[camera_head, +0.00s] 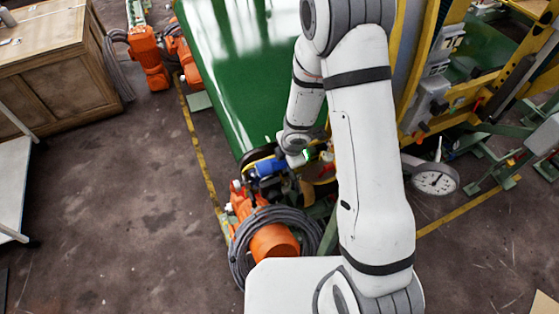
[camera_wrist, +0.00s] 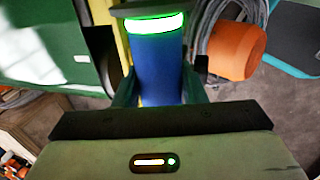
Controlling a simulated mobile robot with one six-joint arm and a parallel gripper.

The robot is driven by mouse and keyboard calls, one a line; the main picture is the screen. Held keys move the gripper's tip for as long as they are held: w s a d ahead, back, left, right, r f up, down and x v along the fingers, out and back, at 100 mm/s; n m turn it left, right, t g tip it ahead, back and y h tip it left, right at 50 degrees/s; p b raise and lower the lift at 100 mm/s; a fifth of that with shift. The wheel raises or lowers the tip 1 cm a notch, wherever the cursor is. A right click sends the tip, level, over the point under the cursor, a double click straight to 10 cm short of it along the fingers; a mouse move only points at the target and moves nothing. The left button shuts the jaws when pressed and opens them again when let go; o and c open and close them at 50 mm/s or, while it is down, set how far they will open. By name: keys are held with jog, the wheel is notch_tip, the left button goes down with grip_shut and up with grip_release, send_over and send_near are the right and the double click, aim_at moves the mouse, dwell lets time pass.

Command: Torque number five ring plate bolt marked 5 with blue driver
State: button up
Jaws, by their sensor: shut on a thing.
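The blue driver (camera_head: 268,168) is held by my gripper (camera_head: 283,162), just past the near end of the green surface. In the wrist view the driver (camera_wrist: 158,72) stands between the two dark fingers of my gripper (camera_wrist: 155,65), with a glowing green-white band near its far end. My gripper is shut on it. A brownish round part (camera_head: 320,170) shows partly behind my arm; I cannot tell whether it is the ring plate. The bolt marked 5 cannot be made out in either view, nor whether the driver touches anything.
An orange robot arm with coiled grey cable (camera_head: 272,240) stands close below the driver, and its orange part (camera_wrist: 235,50) shows in the wrist view. A green conveyor (camera_head: 235,70), yellow frame (camera_head: 425,70) and round gauge (camera_head: 435,180) are nearby.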

jog(key=shift+w+d, duration=0.25)
jog(key=shift+d, duration=0.25)
jog(key=shift+w+d+p, duration=0.25)
jog(key=shift+d, duration=0.35)
jog(key=shift+w+d+p, duration=0.2)
jog(key=shift+w+d, duration=0.05)
jog(key=shift+d, duration=0.3)
dwell(1.8)
